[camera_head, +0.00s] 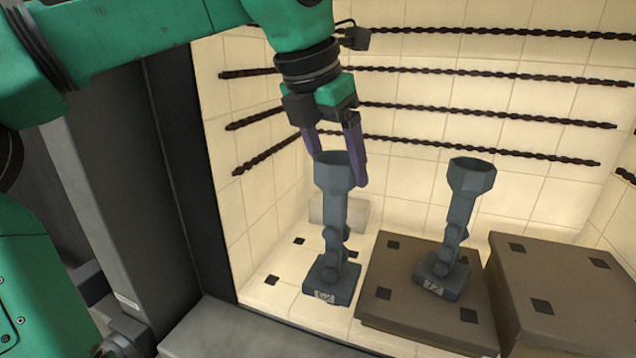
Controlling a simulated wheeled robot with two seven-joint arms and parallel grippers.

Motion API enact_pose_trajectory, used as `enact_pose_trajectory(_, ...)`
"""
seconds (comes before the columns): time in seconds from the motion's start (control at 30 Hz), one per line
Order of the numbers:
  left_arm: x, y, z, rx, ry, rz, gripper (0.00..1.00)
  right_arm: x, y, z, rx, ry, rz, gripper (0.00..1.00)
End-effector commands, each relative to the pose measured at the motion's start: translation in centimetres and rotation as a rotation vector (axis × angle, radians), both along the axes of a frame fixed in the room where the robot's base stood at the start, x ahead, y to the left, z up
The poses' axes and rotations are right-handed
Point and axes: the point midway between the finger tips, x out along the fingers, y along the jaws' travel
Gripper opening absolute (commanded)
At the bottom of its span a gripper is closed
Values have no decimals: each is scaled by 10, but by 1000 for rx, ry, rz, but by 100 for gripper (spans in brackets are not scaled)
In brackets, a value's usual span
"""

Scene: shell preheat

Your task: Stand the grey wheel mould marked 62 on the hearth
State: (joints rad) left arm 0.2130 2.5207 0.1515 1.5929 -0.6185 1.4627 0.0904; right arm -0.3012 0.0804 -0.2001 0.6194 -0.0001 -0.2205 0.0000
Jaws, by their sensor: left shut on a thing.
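A grey mould (335,225) with a wide cup top and a square foot is upright inside the tiled chamber, over the left part of its cream floor, the hearth (271,298). Its foot carries a pale label that is too blurred to read surely. My left gripper (339,172) is shut on its cup top from above, one purple finger on each side. I cannot tell whether the foot touches the floor or hangs just above it. A second grey mould (460,215), labelled 72, stands on a low brown block to the right. My right gripper is not in view.
The low brown block (385,322) lies close to the right of the held mould's foot. A taller brown block (565,285) stands farther right. Dark heating coils (480,108) line the walls. A pale small block (350,210) is behind the held mould. Dark squares mark the floor.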

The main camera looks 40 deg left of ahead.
Motion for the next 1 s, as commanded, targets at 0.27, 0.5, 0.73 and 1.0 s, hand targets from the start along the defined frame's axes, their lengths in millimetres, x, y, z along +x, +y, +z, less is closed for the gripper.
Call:
enact_pose_trajectory(0.27,13,33,3,-1,-4,1,0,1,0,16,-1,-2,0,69)
enact_pose_trajectory(0.5,19,51,2,0,-2,1,0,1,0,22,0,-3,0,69)
enact_pose_trajectory(0.73,18,49,-18,-1,-2,-1,0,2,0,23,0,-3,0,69)
enact_pose_trajectory(1.0,18,49,-46,0,-1,-2,0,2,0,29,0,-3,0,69)
